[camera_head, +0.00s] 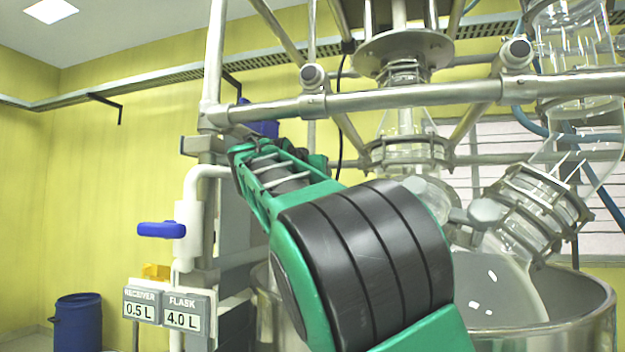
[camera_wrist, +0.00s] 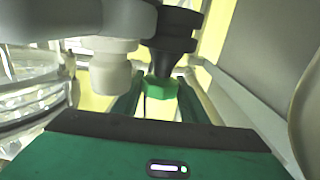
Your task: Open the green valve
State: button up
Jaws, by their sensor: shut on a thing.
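The green valve (camera_wrist: 161,87) shows in the wrist view as a small green handle under a black fitting, beside white piping. My gripper (camera_wrist: 158,101) has one dark green finger on each side of it and is shut on it. The exact contact faces are partly hidden by the fingers and the gripper body. In the head view my green and black arm reaches up and left to the steel frame. The valve and my fingertips cannot be made out there.
A blue-handled valve (camera_head: 161,230) sits on the white pipe at left, above two volume displays (camera_head: 165,307) reading 0.5 L and 4.0 L. Steel frame bars (camera_head: 410,97) cross above my arm. Glassware (camera_head: 535,205) and a large steel vessel (camera_head: 590,305) stand at right.

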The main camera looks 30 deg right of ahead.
jog(key=shift+w+a, duration=0.15)
jog(key=shift+a, duration=0.1)
dwell(0.7)
jog(key=o, duration=1)
jog(key=shift+d, duration=0.1)
jog(key=shift+v, duration=5.3)
jog(key=shift+w, duration=0.1)
